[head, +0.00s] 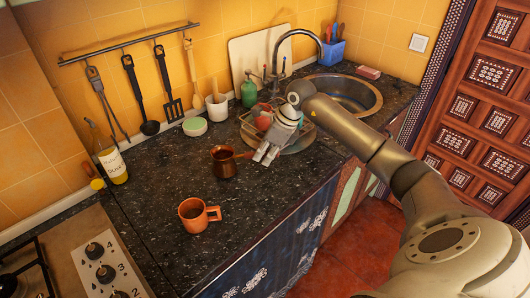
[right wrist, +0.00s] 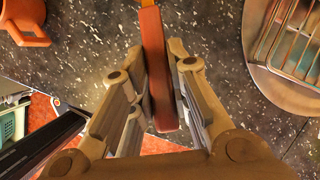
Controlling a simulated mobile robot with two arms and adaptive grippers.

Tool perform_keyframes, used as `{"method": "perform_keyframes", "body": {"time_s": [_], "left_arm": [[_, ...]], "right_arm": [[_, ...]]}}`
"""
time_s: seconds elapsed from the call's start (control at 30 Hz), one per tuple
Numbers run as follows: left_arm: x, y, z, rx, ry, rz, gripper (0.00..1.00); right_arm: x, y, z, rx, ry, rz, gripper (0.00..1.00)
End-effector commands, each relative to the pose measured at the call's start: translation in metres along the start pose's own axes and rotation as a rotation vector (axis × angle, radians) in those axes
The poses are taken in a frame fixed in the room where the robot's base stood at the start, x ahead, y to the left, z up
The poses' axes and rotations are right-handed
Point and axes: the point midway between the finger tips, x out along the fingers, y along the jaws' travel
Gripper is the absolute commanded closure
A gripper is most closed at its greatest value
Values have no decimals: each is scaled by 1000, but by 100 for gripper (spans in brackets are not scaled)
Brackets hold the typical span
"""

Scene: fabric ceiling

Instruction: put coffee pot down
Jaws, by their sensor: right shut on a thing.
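The copper coffee pot (head: 224,165) is upright at the middle of the dark speckled counter (head: 160,200), its handle pointing right. I cannot tell whether its base touches the counter or hangs just above it. My right gripper (head: 262,155) is shut on the pot's handle. In the right wrist view the brown handle (right wrist: 155,65) runs between the two fingers, and the pot's body is almost wholly out of frame. My left gripper is not in view.
An orange mug (head: 198,215) stands in front of the pot. A dish rack (head: 250,127) sits behind my gripper, with the sink (head: 345,92) beyond. A bottle (head: 110,160) and a stove (head: 75,260) are at left. Counter left of the pot is clear.

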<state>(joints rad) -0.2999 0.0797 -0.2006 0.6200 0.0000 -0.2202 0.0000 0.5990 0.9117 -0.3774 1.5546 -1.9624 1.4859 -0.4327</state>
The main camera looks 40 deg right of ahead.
Motion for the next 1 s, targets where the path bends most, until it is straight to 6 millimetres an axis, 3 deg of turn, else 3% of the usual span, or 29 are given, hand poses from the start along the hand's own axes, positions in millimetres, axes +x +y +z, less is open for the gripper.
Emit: {"method": "perform_keyframes", "body": {"time_s": [0.9, 0.93, 1.0], "left_arm": [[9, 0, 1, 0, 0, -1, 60], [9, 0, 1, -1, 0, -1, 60], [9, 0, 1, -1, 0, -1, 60]], "right_arm": [[7, 0, -2, -1, -5, -2, 100], [7, 0, -2, -1, -4, -2, 79], [7, 0, -2, -1, -4, -2, 70]]}}
